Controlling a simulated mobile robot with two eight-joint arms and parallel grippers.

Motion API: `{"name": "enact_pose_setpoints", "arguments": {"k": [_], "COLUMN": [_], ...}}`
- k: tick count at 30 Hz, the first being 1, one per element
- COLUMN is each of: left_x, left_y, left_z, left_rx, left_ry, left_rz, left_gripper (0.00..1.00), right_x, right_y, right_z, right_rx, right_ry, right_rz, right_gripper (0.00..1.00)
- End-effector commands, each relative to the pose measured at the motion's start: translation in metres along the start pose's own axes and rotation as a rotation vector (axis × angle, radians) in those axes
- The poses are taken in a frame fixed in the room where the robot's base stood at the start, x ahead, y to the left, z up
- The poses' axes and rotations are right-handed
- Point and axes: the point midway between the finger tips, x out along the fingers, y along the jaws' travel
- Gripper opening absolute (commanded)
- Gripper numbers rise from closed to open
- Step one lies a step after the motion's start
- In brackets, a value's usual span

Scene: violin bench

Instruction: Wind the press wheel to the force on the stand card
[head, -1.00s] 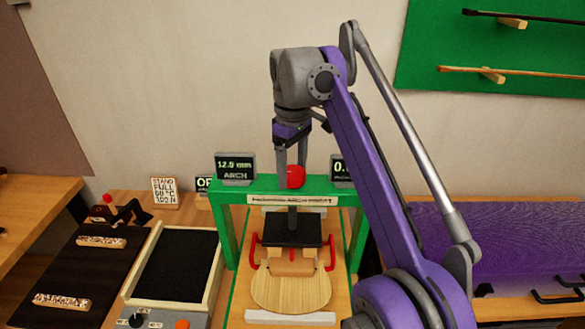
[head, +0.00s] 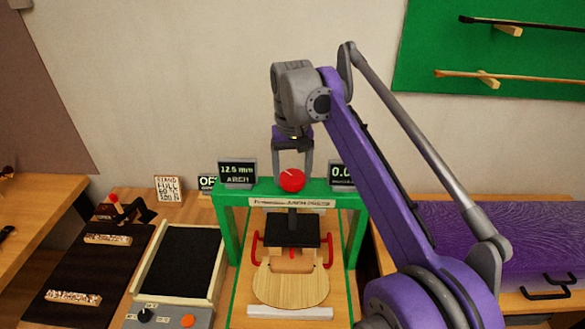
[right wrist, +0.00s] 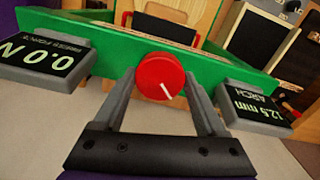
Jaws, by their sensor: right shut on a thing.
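The red press wheel (head: 291,180) sits on top of the green arch press (head: 330,194). It also shows in the right wrist view (right wrist: 160,77), with a white line on its face. My right gripper (head: 292,176) is shut on the wheel, one finger on each side. The stand card (head: 168,189) stands at the back left; it seems to read STAND FULL, 60 °C, 100 N. The force display (right wrist: 45,58) reads 0.0 N, and the arch display (head: 238,173) reads 12.5 mm. My left gripper is not in view.
A violin plate (head: 291,288) lies under the press's black block (head: 292,230). A black-topped heater box (head: 178,262) with a knob and orange button stands to the left. A dark mat (head: 80,270) holds small blocks. A purple surface (head: 500,235) lies right.

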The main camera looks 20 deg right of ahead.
Motion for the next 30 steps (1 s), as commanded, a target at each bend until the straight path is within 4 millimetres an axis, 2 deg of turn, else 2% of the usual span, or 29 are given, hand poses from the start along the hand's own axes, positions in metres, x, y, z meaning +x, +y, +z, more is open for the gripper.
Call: {"name": "enact_pose_setpoints", "arguments": {"k": [12, 30], "left_x": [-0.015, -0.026], "left_y": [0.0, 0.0], "left_z": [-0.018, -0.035], "left_rx": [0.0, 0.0], "left_ry": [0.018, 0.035], "left_rz": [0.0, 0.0], "left_gripper": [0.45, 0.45], "right_x": [-0.002, -0.002], "right_y": [0.0, 0.001], "right_z": [-0.001, -0.001], "right_rx": [0.395, 0.963], "right_ry": [0.002, 0.003], "right_rz": [0.0, -0.001], "right_gripper": [0.18, 0.18]}}
